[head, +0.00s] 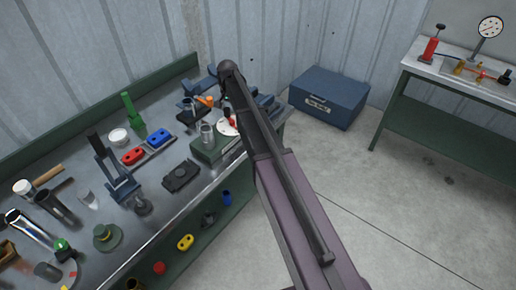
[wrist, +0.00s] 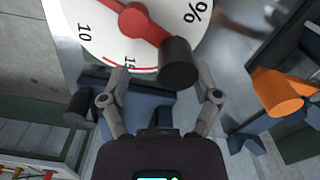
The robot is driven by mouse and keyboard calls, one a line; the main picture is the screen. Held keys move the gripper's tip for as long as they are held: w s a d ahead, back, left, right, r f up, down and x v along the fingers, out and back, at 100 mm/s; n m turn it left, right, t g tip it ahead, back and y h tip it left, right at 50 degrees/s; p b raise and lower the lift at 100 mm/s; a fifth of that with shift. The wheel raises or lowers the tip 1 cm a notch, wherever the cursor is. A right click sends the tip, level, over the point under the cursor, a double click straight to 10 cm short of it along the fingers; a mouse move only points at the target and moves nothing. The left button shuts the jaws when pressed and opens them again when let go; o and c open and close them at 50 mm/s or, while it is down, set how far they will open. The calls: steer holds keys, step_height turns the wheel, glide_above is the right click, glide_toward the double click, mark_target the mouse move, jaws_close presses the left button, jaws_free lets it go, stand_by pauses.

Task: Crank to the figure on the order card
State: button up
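A white dial (wrist: 97,25) with a red hub and arm fills the top of the wrist view. The figures 10, 15 and a % sign show on it, with a red arc along its rim near 15. A black cylindrical knob (wrist: 180,64) sits at the end of the red arm. My gripper (wrist: 162,74) is open, with its fingers spread either side of the knob; a clear gap shows on the left. Whether the right finger touches the knob I cannot tell. In the head view the dial (head: 224,129) is partly hidden by my arm. I cannot make out an order card.
An orange object (wrist: 283,92) lies right of the gripper. A blue box (head: 322,91) stands on the floor. A second table (head: 476,84) carries a gauge.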

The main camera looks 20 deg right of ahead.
steer(key=m, duration=0.1)
steer(key=d+m, duration=0.1)
steer(key=m, duration=0.2)
steer(key=shift+s+d, duration=0.25)
steer(key=shift+s, duration=0.1)
steer(key=m, duration=0.2)
steer(key=s+d+m, duration=0.1)
steer(key=m, duration=0.1)
steer(key=shift+s+d+m, duration=0.1)
steer(key=shift+d+m, duration=0.05)
steer(key=shift+m, duration=0.25)
step_height(320, 180, up, 14)
steer(key=p, duration=1.4)
steer(key=s+f+n+b, duration=0.3)
steer(key=s+n, duration=0.5)
steer(key=s, duration=0.6)
steer(key=s+f+n+b, duration=0.3)
steer(key=s+n, duration=0.5)
steer(key=s, duration=0.7)
steer(key=shift+w, duration=0.1)
